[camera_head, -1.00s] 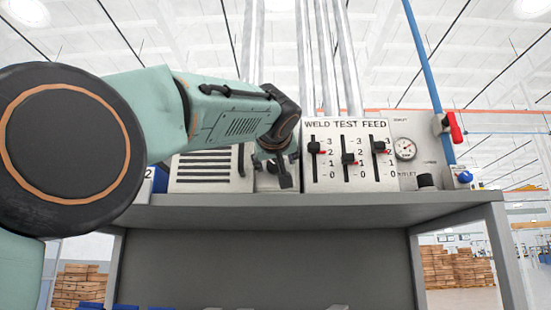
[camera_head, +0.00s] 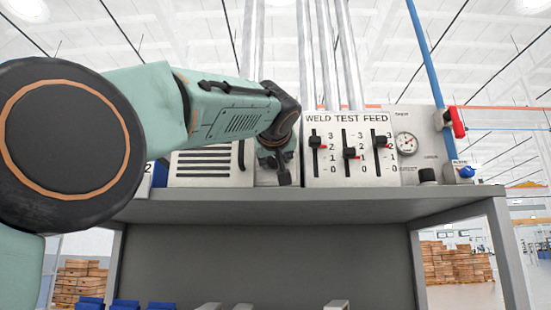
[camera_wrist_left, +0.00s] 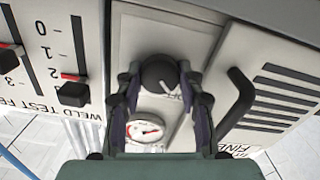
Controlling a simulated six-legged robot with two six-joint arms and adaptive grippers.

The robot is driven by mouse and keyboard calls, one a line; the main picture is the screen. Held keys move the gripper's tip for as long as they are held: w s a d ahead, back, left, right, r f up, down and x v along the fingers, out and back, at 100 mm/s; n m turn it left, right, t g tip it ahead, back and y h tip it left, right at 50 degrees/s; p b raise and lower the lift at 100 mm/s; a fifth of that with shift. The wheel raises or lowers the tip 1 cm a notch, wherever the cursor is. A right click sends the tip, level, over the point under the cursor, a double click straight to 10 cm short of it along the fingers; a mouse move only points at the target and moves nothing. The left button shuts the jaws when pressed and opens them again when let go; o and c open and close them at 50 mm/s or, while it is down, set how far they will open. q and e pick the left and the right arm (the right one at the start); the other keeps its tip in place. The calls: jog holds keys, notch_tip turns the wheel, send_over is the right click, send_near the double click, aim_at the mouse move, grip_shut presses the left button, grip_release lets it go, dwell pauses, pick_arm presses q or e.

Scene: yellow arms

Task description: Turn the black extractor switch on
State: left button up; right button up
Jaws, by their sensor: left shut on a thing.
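A round black knob (camera_wrist_left: 158,72) with a pale pointer mark sits on a light panel in the left wrist view, with partly hidden lettering beside it. My left gripper (camera_wrist_left: 158,82) has its two dark fingers on either side of the knob and is shut on it. In the head view my left gripper (camera_head: 277,165) is at the narrow panel between the louvred box and the slider box; it hides the knob there. My right gripper is in neither view.
The WELD TEST FEED box (camera_head: 352,160) with three sliders stands right of the gripper. The louvred box (camera_head: 205,168) with a black handle (camera_wrist_left: 236,97) stands on the other side. A small gauge (camera_wrist_left: 146,128) is close to the fingers. All stand on a grey shelf (camera_head: 300,200).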

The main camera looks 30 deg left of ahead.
pick_arm(q)
jog(key=shift+r, duration=0.15)
jog(key=shift+d+m+p, duration=0.15)
jog(key=shift+m+p, duration=0.15)
jog(key=shift+m, duration=4.1)
jog(key=shift+d+m+p, duration=0.1)
jog(key=shift+m+p, duration=0.2)
jog(key=shift+m, duration=4.1)
jog(key=shift+w+f, duration=0.1)
jog(key=shift+f, duration=0.15)
jog(key=o, duration=1.2)
jog(key=shift+s+d+r, duration=0.15)
jog(key=shift+s+d, duration=0.05)
jog(key=shift+d, duration=0.05)
jog(key=shift+w+a, duration=0.15)
jog(key=shift+a, duration=0.15)
